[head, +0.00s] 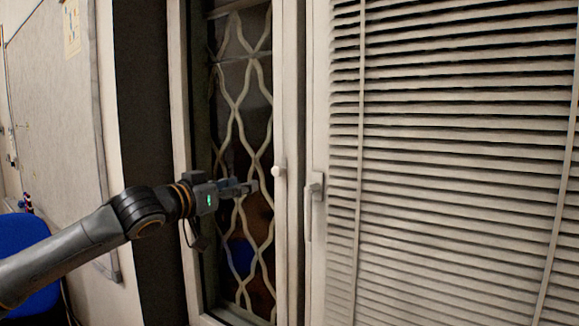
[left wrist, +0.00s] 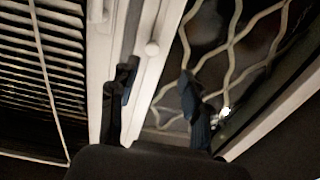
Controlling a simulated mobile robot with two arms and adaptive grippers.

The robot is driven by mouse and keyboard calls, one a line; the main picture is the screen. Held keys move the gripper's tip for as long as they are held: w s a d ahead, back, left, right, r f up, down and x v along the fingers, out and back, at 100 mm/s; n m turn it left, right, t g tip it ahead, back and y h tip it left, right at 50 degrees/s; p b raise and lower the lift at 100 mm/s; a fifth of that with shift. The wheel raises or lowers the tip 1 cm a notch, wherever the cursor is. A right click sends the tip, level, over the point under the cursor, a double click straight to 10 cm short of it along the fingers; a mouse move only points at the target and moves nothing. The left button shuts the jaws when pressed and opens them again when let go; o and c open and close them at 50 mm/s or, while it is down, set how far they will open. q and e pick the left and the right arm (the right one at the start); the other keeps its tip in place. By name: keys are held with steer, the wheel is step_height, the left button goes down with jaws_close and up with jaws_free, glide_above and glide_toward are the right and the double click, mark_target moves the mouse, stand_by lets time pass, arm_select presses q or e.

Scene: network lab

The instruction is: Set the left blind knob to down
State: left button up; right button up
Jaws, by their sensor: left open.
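A small round white knob (head: 279,171) sits on the pale window frame between the latticed pane and the slatted blind. It also shows in the left wrist view (left wrist: 152,48), ahead of my fingers. My left gripper (head: 250,187) is just to the left of the knob and slightly lower in the head view, in front of the latticed pane. In the left wrist view its two fingers (left wrist: 157,85) are spread apart with nothing between them, and the knob lies beyond their tips, apart from them. My right gripper is not in view.
A window handle (head: 313,190) stands just right of the knob. The slatted blind (head: 460,150) covers the right side. The window has a wavy lattice (head: 240,110). A blue chair (head: 22,245) and a grey board (head: 50,110) are at the left.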

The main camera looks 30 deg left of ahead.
mark_target(275, 171)
arm_select(q)
steer(key=w+p, duration=0.3)
steer(key=w, duration=0.1)
steer(key=w+d+r+p, duration=0.1)
steer(key=w+p, duration=0.2)
steer(key=w, duration=0.1)
steer(key=w+p, duration=0.3)
steer(key=w, duration=0.1)
steer(key=shift+d+r, duration=0.3)
steer(key=shift+d, duration=0.1)
steer(key=shift+w+d+f+p, duration=0.1)
steer(key=shift+w+p, duration=0.25)
jaws_close()
steer(key=shift+f, duration=0.1)
